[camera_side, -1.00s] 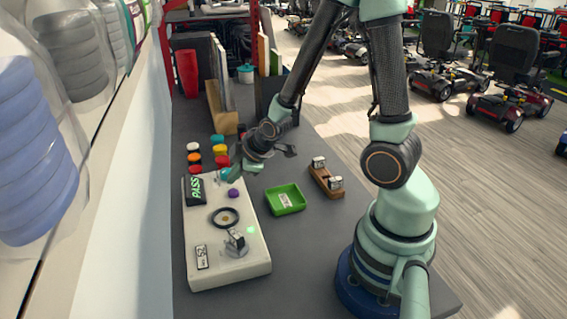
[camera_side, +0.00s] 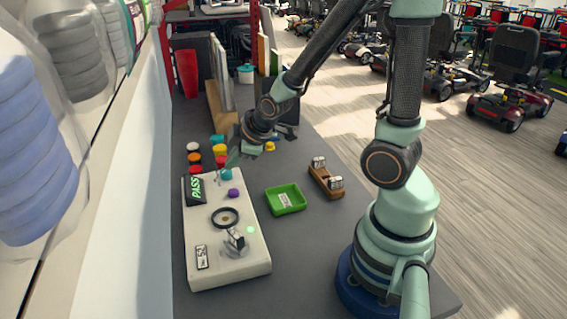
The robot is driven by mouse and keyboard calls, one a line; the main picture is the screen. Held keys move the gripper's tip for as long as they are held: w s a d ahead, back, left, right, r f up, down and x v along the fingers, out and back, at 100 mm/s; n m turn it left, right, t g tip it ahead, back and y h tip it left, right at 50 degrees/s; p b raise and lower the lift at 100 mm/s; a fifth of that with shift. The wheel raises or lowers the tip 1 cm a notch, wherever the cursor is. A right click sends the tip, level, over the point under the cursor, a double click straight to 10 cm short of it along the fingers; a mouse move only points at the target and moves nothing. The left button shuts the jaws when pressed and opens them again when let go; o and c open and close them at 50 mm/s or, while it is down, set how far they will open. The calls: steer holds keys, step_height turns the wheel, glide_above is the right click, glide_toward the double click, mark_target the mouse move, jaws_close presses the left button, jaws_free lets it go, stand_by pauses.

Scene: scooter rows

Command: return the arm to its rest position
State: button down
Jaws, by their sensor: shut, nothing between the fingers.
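My gripper (camera_side: 236,157) hangs in the air above the far end of the white board, near the colored caps. Its fingers are small in this view and point down; they are shut with nothing between them. The white board (camera_side: 255,262) lies on the dark table (camera_side: 225,304) and bears a black PASS display (camera_side: 195,190), a purple button (camera_side: 234,193), a dark ring (camera_side: 225,218) and a small block on a round seat (camera_side: 234,240). A green light (camera_side: 250,230) shows on the board.
A green tray (camera_side: 286,199) and a wooden holder (camera_side: 326,180) with two small blocks stand right of the board. Several colored caps (camera_side: 195,158) stand at its far end. A red cup (camera_side: 187,72) and upright panels stand farther back. Bare table lies in front of the tray.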

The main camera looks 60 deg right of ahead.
steer(key=s+a+r+m+g, duration=0.1)
steer(key=s+a+r+m, duration=0.2)
steer(key=r, duration=0.3)
steer(key=s+a+r+m+y, duration=0.1)
steer(key=s+a+r+m, duration=0.2)
steer(key=s+r, duration=0.3)
steer(key=shift+s+r+m+g, duration=0.2)
steer(key=shift+r+m+g, duration=0.2)
steer(key=shift+m, duration=0.5)
